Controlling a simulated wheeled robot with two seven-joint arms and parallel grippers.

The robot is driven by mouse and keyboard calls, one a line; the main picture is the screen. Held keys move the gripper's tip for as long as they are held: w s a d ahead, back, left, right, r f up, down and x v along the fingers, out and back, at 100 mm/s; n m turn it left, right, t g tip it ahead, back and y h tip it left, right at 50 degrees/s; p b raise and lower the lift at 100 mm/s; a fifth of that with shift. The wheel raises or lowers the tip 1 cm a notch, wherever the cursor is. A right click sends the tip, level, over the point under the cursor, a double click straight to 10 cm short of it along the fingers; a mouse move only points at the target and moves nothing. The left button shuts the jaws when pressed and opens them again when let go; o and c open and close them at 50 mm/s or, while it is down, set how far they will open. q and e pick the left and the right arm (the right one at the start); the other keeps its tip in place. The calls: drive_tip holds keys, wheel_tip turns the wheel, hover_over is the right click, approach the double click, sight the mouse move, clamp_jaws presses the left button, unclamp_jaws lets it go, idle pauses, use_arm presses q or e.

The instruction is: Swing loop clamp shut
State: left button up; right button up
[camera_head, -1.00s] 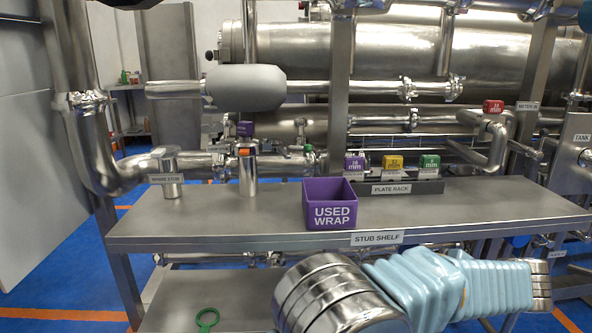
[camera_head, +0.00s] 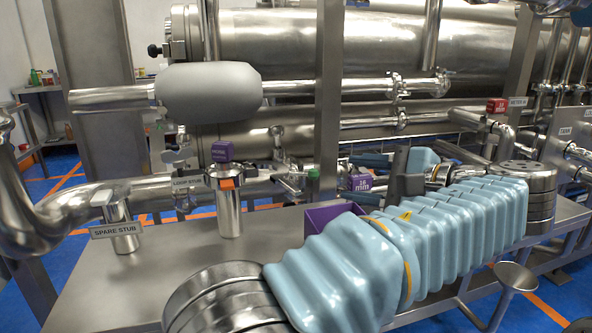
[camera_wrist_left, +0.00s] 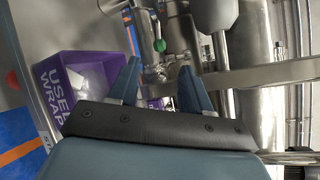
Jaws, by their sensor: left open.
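My left gripper (camera_head: 370,172) is to the right of this fitting, above the shelf, pointing left. A green-knobbed valve (camera_wrist_left: 160,46) shows beyond the fingertips, and also in the head view (camera_head: 314,174). My right gripper is not in view.
A metal stub with a purple cap (camera_head: 222,151) stands left of centre, near a spare stub (camera_head: 122,228). The purple used-wrap bin (camera_wrist_left: 58,98) is partly behind my arm in the head view. An upright post (camera_head: 328,90) rises behind the shelf.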

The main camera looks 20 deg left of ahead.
sight(318, 175)
use_arm(q)
drive_tip(key=x, duration=1.2)
drive_tip(key=shift+b, duration=0.35)
clamp_jaws()
